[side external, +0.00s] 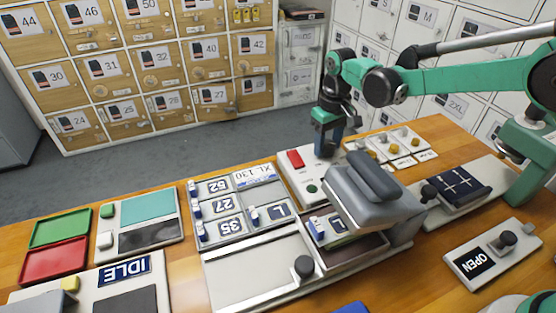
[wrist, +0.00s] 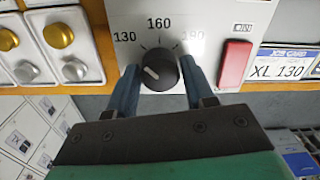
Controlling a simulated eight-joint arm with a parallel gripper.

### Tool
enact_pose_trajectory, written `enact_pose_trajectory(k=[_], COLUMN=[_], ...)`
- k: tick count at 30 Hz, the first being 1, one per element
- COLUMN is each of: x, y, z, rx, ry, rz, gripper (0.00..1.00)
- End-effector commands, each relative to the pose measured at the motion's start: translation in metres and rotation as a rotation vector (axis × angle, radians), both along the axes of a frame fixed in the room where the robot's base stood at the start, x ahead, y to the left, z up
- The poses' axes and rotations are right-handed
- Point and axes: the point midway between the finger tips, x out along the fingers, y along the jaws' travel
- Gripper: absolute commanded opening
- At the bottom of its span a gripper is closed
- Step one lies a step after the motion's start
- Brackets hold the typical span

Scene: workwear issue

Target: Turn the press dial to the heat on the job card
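The black press dial (wrist: 160,71) sits on a pale panel marked 130, 160 and 190. Its white mark is at the left side of the knob and points up and left, roughly toward 130. My gripper (wrist: 161,72) has one blue finger on each side of the dial, and both appear to touch it.
A red ON switch (wrist: 234,63) is just right of the dial. The grey press (side external: 365,195) stands close to my gripper. Gold and silver buttons (wrist: 60,35) lie on the left in the wrist view. Trays and an IDLE panel (side external: 125,270) are further left.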

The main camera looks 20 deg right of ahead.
Motion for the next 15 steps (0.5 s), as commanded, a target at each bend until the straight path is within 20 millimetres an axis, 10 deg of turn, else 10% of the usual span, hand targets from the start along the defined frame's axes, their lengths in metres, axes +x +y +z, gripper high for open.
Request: enact_pose_trajectory(k=[15], x=[0.0], y=[0.0], z=[0.014], rx=[0.0], ry=[-0.002], rz=[-0.001], gripper=[0.73])
